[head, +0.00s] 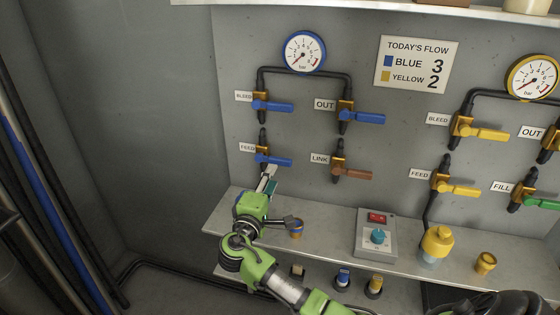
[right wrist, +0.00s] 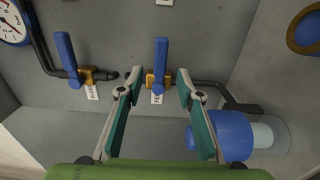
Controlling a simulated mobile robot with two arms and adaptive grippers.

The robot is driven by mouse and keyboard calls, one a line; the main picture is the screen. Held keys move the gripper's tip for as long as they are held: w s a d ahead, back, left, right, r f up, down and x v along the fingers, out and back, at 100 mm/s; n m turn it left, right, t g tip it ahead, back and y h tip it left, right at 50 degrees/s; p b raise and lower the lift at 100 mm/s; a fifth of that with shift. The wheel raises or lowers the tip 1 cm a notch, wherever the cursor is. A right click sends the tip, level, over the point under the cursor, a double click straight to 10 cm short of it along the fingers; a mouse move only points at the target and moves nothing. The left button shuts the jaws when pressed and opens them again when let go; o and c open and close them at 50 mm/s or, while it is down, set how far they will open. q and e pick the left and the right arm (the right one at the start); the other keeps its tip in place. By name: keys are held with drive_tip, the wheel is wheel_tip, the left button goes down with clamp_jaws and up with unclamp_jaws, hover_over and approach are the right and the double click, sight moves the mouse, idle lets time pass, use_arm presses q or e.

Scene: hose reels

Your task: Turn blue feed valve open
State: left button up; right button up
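The blue feed valve (head: 272,159) is on the left of the wall panel in the head view. Its blue handle points right, crosswise to the vertical pipe. In the right wrist view, turned sideways, its blue handle (right wrist: 161,63) and brass body (right wrist: 158,82) show between and beyond my fingertips. My right gripper (head: 268,181) is just below the valve in the head view. In the right wrist view my right gripper (right wrist: 153,86) is open, with nothing held. I cannot tell whether a finger touches the valve. My left gripper is not in view.
The blue bleed valve (head: 272,105) is above, and the link valve (head: 352,173) is to the right. A sign (head: 416,65) reads blue 3, yellow 2. The blue gauge (head: 304,52) is above. A shelf (head: 330,232) below holds a switch box (head: 376,237). A blue container (right wrist: 222,135) stands near my fingers.

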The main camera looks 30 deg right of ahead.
sight(279, 163)
drive_tip(key=x, duration=0.9)
drive_tip(key=shift+w+d+p, duration=0.25)
drive_tip(key=shift+p, duration=0.15)
drive_tip(key=shift+c, duration=0.3)
clamp_jaws()
